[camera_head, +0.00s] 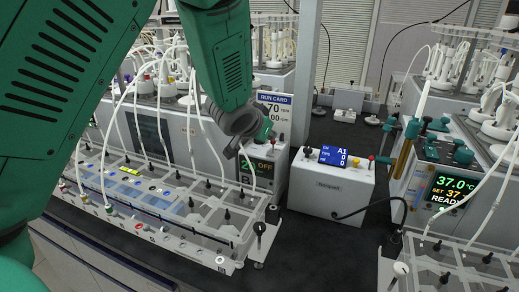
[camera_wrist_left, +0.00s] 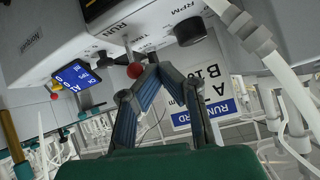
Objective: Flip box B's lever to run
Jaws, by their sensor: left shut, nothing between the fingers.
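My left gripper (camera_head: 238,138) hangs in front of a white control box with a lit OFF display (camera_head: 262,166) and hides part of its front. In the left wrist view, which is turned over, the fingertips (camera_wrist_left: 152,68) are together and empty. A lever with a red ball end (camera_wrist_left: 134,71) sticks out of the box front (camera_wrist_left: 150,14) near the word RUN. The ball is just left of the fingertips; I cannot tell whether they touch. A black RPM knob (camera_wrist_left: 190,31) is to the right of the lever. My right gripper is not in view.
A run card (camera_head: 273,104) stands above the box; it also shows in the wrist view (camera_wrist_left: 212,95). A white unit with a blue display (camera_head: 333,157) stands to the right. A clear-lidded rack with tubes (camera_head: 160,200) lies in front. Dark bench (camera_head: 320,245) is bare at the front.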

